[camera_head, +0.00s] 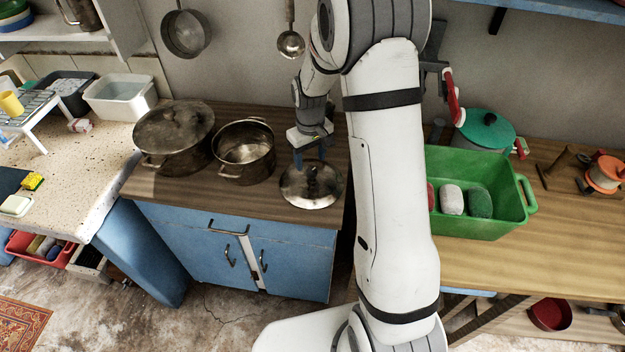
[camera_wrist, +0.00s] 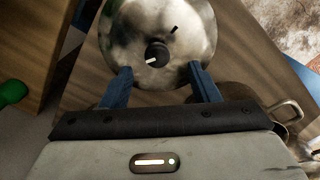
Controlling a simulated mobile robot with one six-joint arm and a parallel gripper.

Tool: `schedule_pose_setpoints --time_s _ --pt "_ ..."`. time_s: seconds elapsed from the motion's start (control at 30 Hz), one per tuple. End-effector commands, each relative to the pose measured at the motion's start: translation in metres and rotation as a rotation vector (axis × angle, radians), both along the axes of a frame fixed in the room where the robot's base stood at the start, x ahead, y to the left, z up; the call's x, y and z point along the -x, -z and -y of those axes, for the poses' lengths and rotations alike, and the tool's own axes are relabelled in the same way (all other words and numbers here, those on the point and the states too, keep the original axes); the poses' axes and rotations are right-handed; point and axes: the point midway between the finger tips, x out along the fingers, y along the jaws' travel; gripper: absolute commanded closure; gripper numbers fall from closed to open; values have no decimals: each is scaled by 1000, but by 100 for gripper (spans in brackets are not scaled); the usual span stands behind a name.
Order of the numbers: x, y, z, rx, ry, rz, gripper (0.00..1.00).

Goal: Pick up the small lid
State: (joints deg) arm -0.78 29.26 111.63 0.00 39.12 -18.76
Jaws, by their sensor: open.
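The small lid (camera_head: 311,190) is a round, shiny metal lid with a dark knob. It lies on the wooden counter top, to the right of the open pot. In the wrist view the lid (camera_wrist: 180,25) fills the top middle, with its knob (camera_wrist: 157,54) ahead of the fingers and roughly midway between them. My gripper (camera_head: 310,168) is above the lid, pointing down. Its two blue fingers (camera_wrist: 162,82) are apart with nothing between them. I cannot tell how far the fingertips are above the lid.
An open metal pot (camera_head: 244,150) stands just left of the lid, and a larger lidded pot (camera_head: 174,137) further left. A green crate (camera_head: 490,222) is on the right-hand table. A ladle (camera_head: 290,43) and a pan (camera_head: 186,34) hang on the wall behind.

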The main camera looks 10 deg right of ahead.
Motion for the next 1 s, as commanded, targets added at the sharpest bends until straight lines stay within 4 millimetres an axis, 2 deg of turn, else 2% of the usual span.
schedule_pose_setpoints --time_s 0.4,0.53,0.73,1.0 --pt "1 51 4 0 2 -4 45" --pt "0 59 4 0 3 -1 45" --pt "0 60 4 0 3 0 45" --pt "0 60 5 0 4 0 65"
